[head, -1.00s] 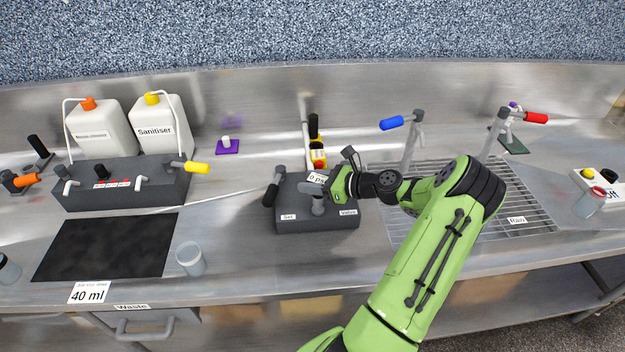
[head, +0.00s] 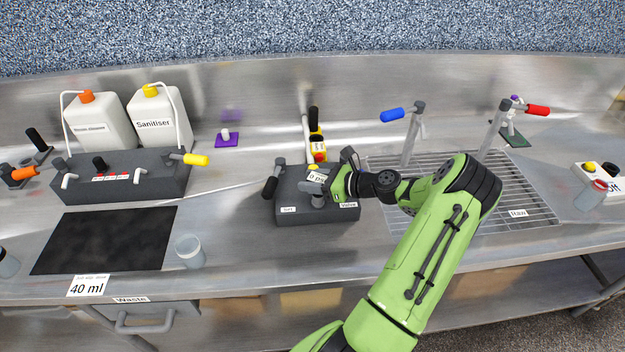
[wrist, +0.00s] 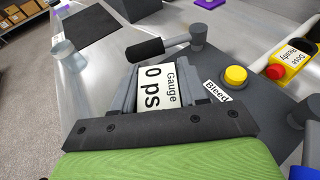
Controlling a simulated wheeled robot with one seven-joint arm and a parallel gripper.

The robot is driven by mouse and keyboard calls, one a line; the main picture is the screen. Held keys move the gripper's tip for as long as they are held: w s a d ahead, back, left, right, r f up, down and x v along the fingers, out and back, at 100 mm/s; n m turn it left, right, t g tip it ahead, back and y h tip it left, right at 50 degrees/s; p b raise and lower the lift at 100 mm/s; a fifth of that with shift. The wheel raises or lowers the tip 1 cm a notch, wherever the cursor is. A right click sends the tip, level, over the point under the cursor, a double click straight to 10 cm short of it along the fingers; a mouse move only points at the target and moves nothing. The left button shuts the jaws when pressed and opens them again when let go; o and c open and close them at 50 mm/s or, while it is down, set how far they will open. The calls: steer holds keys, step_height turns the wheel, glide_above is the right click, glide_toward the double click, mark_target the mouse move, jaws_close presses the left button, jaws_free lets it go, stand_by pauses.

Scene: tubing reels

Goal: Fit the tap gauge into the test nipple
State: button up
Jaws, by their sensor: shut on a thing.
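The tap gauge (wrist: 157,88), a pale box whose face reads "Gauge 0 ps", is between the jaws of my gripper (head: 324,185). The gauge (head: 316,176) also shows in the head view, just above the middle of the dark grey block (head: 290,221). My gripper is shut on it, coming from the right. A short grey round piece (head: 317,201) shows under the gauge on the block; it may be the test nipple, but I cannot tell. The gauge's lower end is hidden, so I cannot see whether it touches or enters anything.
The block carries a black-handled lever (head: 270,187) at left and a yellow Bleed button (wrist: 235,75). A yellow box with a red button (head: 319,156) stands behind. A clear cup (head: 189,252) is at front left, a drain grille (head: 470,205) at right.

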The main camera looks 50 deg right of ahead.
steer(key=o, duration=1.2)
steer(key=v, duration=1.5)
steer(key=shift+s+d+r+p, duration=0.1)
steer(key=shift+s+r+p, duration=0.05)
steer(key=shift+s+p, duration=0.2)
